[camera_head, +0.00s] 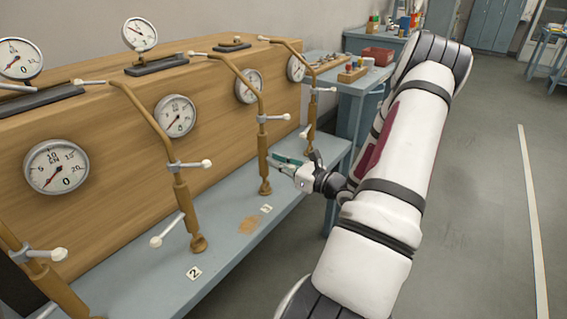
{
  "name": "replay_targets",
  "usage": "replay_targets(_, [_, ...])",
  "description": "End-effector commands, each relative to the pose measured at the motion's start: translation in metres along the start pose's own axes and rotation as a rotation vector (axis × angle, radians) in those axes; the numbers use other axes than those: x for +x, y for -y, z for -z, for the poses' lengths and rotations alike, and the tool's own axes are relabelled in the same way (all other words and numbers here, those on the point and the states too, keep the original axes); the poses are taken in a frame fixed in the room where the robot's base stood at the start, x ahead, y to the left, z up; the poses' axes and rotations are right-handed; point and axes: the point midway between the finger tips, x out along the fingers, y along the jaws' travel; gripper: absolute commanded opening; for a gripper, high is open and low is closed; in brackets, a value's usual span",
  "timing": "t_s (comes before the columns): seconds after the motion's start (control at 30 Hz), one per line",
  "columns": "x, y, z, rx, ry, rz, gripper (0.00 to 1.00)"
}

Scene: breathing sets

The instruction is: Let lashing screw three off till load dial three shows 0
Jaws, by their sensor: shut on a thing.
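Lashing screw three (263,150) is a brown upright rod with a hooked top over the wooden box and a foot on the blue bench. A small tag stands by its foot, its number hard to read. Its upper white-knobbed crossbar (272,117) sticks out to the right. My gripper (286,162) is at the screw's lower right side, its teal fingers shut around what looks like the lower crossbar, mostly hidden by them. Load dial three (248,86) is a round white gauge on the box front, partly behind the rod; its needle reading is too small to tell.
Lashing screw two (182,200), with tag 2 (194,273), stands to the left, a lower bar sticking out. Another screw (311,105) stands close behind my gripper. The wooden box (110,130) backs the bench (240,240). The floor right of my arm is clear.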

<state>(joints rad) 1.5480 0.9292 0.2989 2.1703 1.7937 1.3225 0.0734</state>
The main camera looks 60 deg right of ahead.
Motion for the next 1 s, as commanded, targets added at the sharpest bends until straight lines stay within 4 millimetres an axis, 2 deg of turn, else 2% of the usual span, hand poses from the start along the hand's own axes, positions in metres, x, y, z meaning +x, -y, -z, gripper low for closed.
replay_targets(0.4, [0.0002, -0.0040, 0.0009, 0.001, 0.012, 0.202, 0.00])
replay_targets(0.97, [-0.0002, -0.0026, 0.0003, -0.001, 0.016, 0.238, 0.00])
replay_targets(1.0, [-0.0002, -0.0025, 0.0003, -0.001, 0.016, 0.238, 0.10])
